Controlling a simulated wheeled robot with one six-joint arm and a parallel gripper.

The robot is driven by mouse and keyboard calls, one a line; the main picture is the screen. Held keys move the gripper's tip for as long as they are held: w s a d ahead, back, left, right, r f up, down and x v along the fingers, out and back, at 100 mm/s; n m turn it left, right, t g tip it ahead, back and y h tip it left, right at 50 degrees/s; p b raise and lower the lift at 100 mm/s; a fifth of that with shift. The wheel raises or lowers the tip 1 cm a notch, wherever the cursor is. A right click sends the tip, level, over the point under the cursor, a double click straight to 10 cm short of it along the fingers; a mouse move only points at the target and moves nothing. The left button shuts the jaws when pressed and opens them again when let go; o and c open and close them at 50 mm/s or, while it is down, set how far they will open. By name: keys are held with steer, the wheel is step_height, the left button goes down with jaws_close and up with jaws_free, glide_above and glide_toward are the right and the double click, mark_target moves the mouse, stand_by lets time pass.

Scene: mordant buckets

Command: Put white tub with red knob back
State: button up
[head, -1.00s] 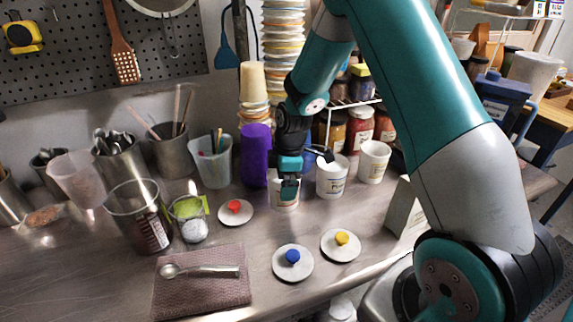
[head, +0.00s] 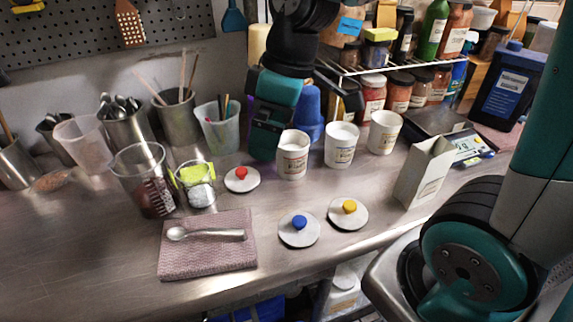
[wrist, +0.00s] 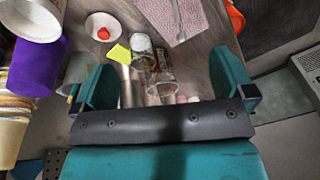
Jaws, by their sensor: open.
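Three open white tubs with labels stand in a row in the head view: the left one (head: 292,156), the middle one (head: 341,146) and the right one (head: 384,133). A white lid with a red knob (head: 241,179) lies on the bench in front of the left tub and to its left. It also shows in the wrist view (wrist: 103,27). None of the tubs wears a lid, so I cannot tell for certain which belongs to the red knob. My gripper (head: 266,140) is just left of the left tub, apart from the lid. In the wrist view its jaws (wrist: 163,85) are open and empty.
Lids with a blue knob (head: 299,227) and a yellow knob (head: 349,210) lie in front. A beaker (head: 145,180), a small jar (head: 197,185) and a spoon on a cloth (head: 208,262) are left. A white carton (head: 424,172) stands right. A purple cylinder (wrist: 36,66) is near my gripper.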

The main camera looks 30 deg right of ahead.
steer(key=s+a+r+m+y, duration=0.1)
steer(key=s+a, duration=0.3)
steer(key=s, duration=0.7)
steer(key=shift+s+a+m+g, duration=0.3)
steer(key=shift+s+a+m, duration=0.1)
steer(key=shift+m, duration=0.4)
